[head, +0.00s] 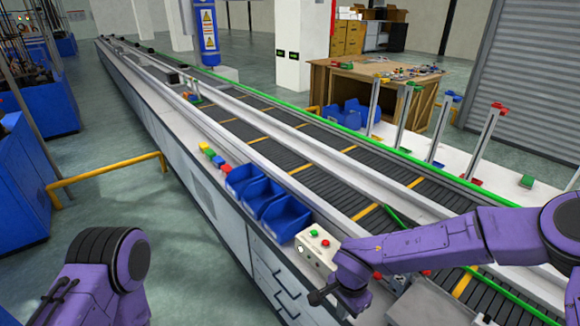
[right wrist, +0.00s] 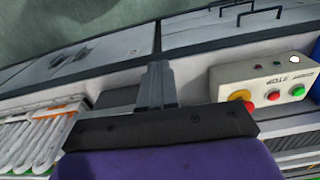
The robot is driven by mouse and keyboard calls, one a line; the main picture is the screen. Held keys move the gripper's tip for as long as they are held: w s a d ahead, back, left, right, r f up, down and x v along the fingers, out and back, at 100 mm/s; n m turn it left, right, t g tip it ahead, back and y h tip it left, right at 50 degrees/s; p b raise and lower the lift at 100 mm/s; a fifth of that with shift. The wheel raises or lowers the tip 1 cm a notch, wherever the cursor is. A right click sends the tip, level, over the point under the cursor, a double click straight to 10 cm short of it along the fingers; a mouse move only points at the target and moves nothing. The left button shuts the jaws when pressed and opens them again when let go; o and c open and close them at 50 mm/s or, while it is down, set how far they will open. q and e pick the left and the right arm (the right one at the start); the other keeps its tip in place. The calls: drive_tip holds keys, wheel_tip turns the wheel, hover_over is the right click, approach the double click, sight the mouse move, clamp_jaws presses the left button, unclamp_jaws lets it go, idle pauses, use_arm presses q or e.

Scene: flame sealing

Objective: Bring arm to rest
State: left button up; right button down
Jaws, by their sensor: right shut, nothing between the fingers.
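My right arm reaches in from the right in the head view. Its purple wrist is bent down over the near edge of the conveyor line, just in front of a cream control box (head: 312,254). My right gripper (head: 316,298) is small and partly hidden there. In the right wrist view my right gripper (right wrist: 158,84) has its fingers together with nothing between them. It points past the counter edge, left of the control box (right wrist: 222,83), and seems not to touch it. Only a purple and black part of my left arm shows at the lower left of the head view; its gripper is not seen.
Three blue bins (head: 285,219) sit along the conveyor's near edge behind the control box. White and orange tubes (right wrist: 40,135) lie left of the gripper. A yellow rail (head: 110,170) stands at the left. The floor (head: 195,245) between the arms is clear.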

drive_tip(key=s+d+f+m+t+h+b, duration=0.1)
drive_tip(key=s+d+f+t+h+b, duration=0.15)
drive_tip(key=d+f, duration=0.35)
drive_tip(key=s+d+f+t+h+b, duration=0.2)
drive_tip(key=s+d+f, duration=0.2)
drive_tip(key=f, duration=0.4)
use_arm(q)
wheel_tip(320, 180, down, 12)
drive_tip(key=b, duration=0.7)
drive_tip(key=shift+w, duration=0.3)
use_arm(e)
drive_tip(key=s+d+f+n, duration=0.2)
drive_tip(key=s+d+f, duration=0.1)
drive_tip(key=s+f, duration=0.3)
drive_tip(key=s+d+f+n+g+y, duration=0.1)
drive_tip(key=s+d+f+n, duration=0.2)
drive_tip(key=s+f, duration=0.3)
drive_tip(key=s+d, duration=0.1)
drive_tip(key=s, duration=0.3)
drive_tip(key=shift+s, duration=0.25)
use_arm(q)
drive_tip(key=shift+r, duration=0.1)
use_arm(e)
drive_tip(key=shift+d, duration=0.1)
